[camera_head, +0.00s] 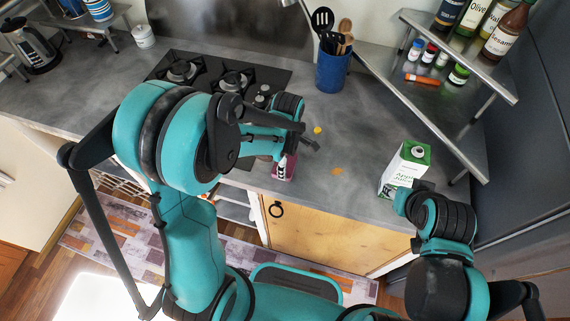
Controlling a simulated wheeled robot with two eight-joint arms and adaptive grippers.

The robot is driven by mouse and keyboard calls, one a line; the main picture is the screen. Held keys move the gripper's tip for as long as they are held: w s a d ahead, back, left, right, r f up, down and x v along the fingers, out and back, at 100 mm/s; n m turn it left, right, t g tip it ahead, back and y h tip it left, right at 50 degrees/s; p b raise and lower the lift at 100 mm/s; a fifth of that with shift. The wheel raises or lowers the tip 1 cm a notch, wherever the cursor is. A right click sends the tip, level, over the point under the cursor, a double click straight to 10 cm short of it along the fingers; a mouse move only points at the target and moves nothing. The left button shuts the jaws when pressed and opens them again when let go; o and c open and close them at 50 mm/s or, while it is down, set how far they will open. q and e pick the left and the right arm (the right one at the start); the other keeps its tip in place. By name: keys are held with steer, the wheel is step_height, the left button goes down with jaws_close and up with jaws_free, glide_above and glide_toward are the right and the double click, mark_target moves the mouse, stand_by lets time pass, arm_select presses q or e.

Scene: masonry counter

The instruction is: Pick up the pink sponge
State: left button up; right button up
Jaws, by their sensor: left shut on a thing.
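The pink sponge (289,172) shows as a small magenta piece at the front edge of the grey counter, just below the fingers of my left gripper (282,159). My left gripper is shut on the sponge, reaching down over it. Part of the sponge is hidden behind the fingers. I cannot tell whether it touches the counter. My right gripper (410,196) is at the lower right, close to the juice carton. Its fingers are mostly hidden by my own arm, so I cannot tell whether it is open.
A green and white juice carton (405,168) stands on the counter (350,130) at right. A black hob (215,72) lies behind my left arm. A blue utensil pot (332,72) stands at the back. A metal rack (470,75) with bottles and jars is at right. Yellow-orange spots mark the counter.

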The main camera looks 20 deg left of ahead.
arm_select(q)
steer(key=shift+r, duration=0.1)
steer(key=shift+r+p, duration=0.3)
steer(key=shift+r, duration=0.3)
step_height(320, 180, up, 3)
steer(key=shift+r+p, duration=0.1)
steer(key=shift+p, duration=0.45)
steer(key=s+d+r+p, duration=0.1)
steer(key=s+d+r, duration=0.1)
steer(key=d, duration=0.3)
steer(key=s+d+r+p, duration=0.1)
steer(key=d+r, duration=0.3)
steer(key=d, duration=0.2)
steer(key=shift+s+r, duration=0.2)
steer(key=shift+s, duration=0.15)
steer(key=shift+o, duration=0.6)
